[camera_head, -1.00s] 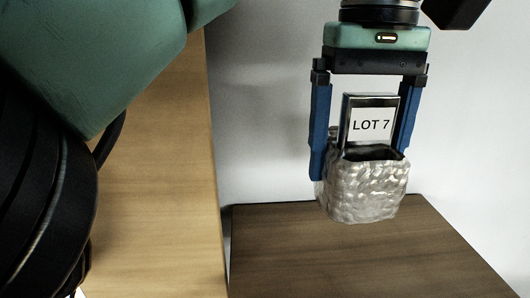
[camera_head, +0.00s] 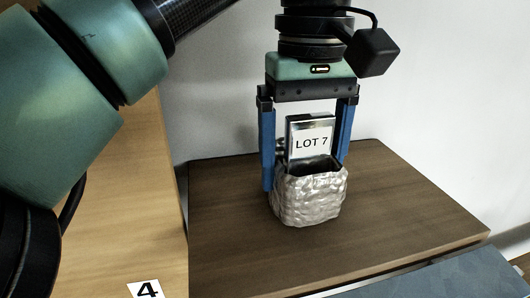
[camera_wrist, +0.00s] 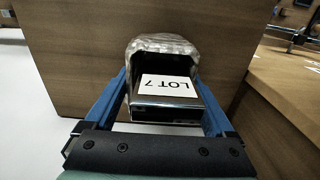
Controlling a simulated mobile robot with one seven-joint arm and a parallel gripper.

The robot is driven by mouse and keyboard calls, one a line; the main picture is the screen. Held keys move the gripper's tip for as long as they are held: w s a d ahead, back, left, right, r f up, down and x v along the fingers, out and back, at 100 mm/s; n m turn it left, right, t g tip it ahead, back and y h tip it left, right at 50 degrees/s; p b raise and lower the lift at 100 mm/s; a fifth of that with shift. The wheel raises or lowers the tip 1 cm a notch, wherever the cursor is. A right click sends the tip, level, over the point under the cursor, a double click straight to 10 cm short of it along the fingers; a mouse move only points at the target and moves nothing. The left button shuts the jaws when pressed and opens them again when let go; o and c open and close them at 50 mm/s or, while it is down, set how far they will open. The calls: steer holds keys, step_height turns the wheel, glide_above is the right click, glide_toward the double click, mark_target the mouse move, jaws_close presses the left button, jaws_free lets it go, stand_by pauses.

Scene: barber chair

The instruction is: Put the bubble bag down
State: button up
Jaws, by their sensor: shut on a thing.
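The bubble bag (camera_head: 309,199) is a crinkled silvery pouch, upright, with a dark box labelled "LOT 7" (camera_head: 310,143) standing out of its open top. My gripper (camera_head: 305,180) points down, with its blue fingers on either side of the bag, shut on it. The bag is over the brown wooden top (camera_head: 400,215); I cannot tell whether its base touches the wood. In the wrist view the bag (camera_wrist: 162,43) and the labelled box sit between the fingers.
A white wall (camera_head: 430,90) is behind. Bare wood surrounds the bag on the brown top. A blue-grey surface (camera_head: 450,278) lies at the front right.

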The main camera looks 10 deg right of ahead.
steer(key=o, duration=1)
steer(key=shift+s, duration=0.15)
steer(key=shift+o, duration=0.7)
step_height(320, 180, up, 8)
steer(key=p, duration=0.4)
steer(key=shift+f+p, duration=0.15)
steer(key=shift+p, duration=0.15)
